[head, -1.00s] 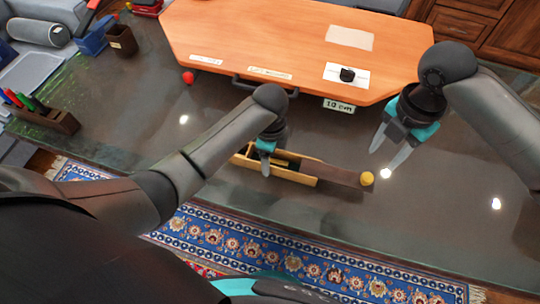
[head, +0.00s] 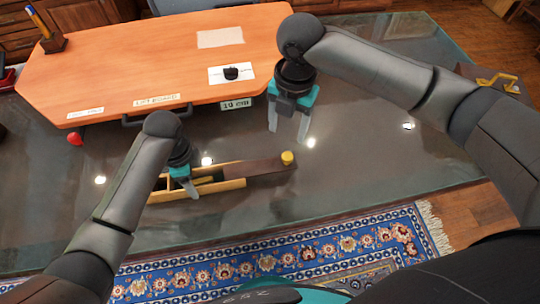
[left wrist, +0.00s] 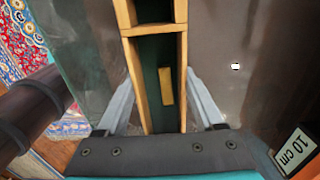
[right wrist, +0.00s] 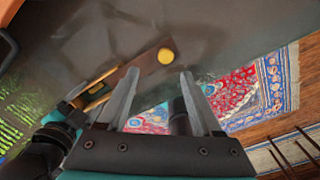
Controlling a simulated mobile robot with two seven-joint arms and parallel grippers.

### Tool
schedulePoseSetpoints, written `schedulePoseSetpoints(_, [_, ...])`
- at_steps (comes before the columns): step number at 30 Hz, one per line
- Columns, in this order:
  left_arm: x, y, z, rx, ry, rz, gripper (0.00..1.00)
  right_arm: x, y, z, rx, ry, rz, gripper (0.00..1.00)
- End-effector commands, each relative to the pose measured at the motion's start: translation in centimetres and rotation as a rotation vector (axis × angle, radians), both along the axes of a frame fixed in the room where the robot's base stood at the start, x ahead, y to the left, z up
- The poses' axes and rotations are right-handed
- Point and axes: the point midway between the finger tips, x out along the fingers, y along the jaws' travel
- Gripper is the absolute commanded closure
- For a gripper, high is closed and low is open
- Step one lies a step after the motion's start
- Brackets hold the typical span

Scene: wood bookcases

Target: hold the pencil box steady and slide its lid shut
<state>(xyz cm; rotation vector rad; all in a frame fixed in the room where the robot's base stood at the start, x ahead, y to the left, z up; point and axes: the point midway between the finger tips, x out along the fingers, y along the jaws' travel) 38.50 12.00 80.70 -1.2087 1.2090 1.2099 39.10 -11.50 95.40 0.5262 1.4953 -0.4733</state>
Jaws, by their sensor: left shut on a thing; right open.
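The pencil box (head: 226,187) is a long wooden tray with a dark green inside, lying on the glass table. Its brown lid (head: 252,169) sticks far out of the right end, with a round yellow knob (head: 287,157) at its outer end. The box stands open over much of its length. My left gripper (head: 187,188) is shut across the box's side walls near its left part. In the left wrist view a small wooden piece (left wrist: 165,87) lies inside the box. My right gripper (head: 288,128) is open and empty, just behind the knob and apart from it. The right wrist view shows the knob (right wrist: 166,56) beyond the fingertips.
An orange board (head: 110,75) with paper labels and a small black object (head: 231,73) lies behind the box. A red item (head: 75,139) sits at the left. A dark piece with a yellow handle (head: 497,83) is far right. Glass right of the knob is clear.

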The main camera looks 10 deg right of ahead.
Motion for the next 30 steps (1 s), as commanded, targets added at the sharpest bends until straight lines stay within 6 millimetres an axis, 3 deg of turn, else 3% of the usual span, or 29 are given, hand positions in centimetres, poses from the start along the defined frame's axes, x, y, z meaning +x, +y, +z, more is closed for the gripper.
schedulePoseSetpoints(5, [0.1,0.0,0.0,0.000,-0.001,0.000,1.00,2.6,2.0,-1.5,0.120,-0.120,-0.006,0.33])
schedulePoseSetpoints(9, [0.1,0.0,0.0,0.000,-0.002,0.000,1.00,5.8,3.4,-2.5,0.232,-0.282,-0.011,0.33])
schedulePoseSetpoints(14, [0.1,0.0,0.0,-0.001,-0.002,0.000,1.00,9.2,3.8,-3.1,0.318,-0.481,-0.010,0.33])
schedulePoseSetpoints(22, [0.1,0.0,0.1,-0.001,-0.002,0.000,1.00,12.9,1.9,-3.7,0.359,-0.819,0.016,0.33])
schedulePoseSetpoints(30, [0.1,0.0,0.1,-0.001,-0.002,0.000,1.00,13.2,-1.8,-4.4,0.286,-1.128,0.101,0.33])
